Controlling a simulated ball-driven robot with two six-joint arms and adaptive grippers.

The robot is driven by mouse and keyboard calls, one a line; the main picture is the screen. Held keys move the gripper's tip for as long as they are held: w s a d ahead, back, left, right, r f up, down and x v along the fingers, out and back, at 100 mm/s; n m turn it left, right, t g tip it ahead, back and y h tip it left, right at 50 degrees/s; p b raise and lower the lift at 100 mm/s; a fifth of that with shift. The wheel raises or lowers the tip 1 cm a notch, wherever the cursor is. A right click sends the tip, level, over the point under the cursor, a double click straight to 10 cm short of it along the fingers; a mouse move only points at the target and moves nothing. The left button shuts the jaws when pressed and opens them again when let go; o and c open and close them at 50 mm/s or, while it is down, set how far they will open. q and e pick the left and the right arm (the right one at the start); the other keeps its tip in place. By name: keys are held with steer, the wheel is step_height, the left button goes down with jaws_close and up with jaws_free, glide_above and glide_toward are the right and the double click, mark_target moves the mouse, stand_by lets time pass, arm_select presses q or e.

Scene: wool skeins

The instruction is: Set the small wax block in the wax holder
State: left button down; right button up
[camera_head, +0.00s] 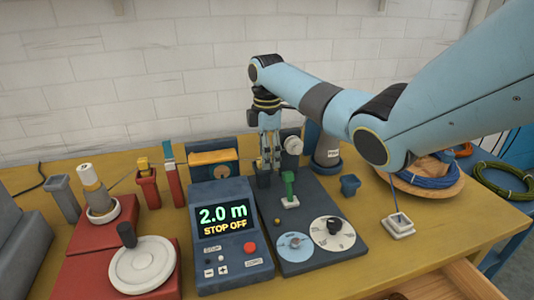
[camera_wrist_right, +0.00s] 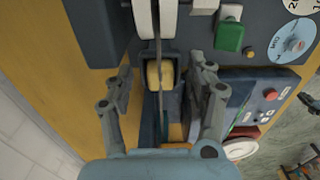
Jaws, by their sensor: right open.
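The small wax block (camera_wrist_right: 160,74) is pale yellow and sits inside the dark square wax holder (camera_wrist_right: 153,91) in the right wrist view. My right gripper (camera_wrist_right: 160,70) is open, with one finger on each side of the holder and a gap to the block on both sides. In the head view my right gripper (camera_head: 270,166) points down at the dark holder (camera_head: 263,180) behind the control panel; the fingers hide the block there. A thin strand crosses over the block in the wrist view. My left gripper is not in view.
A counter box (camera_head: 223,235) reading 2.0 m stands left of the dial panel (camera_head: 318,254). A green lever (camera_head: 290,190) stands just in front of the gripper. A red crank base (camera_head: 92,262) and red posts are at left. A small blue cup (camera_head: 350,186) is at right.

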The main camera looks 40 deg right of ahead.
step_height(320, 180, up, 12)
stand_by(0.4)
steer(key=shift+f, duration=0.15)
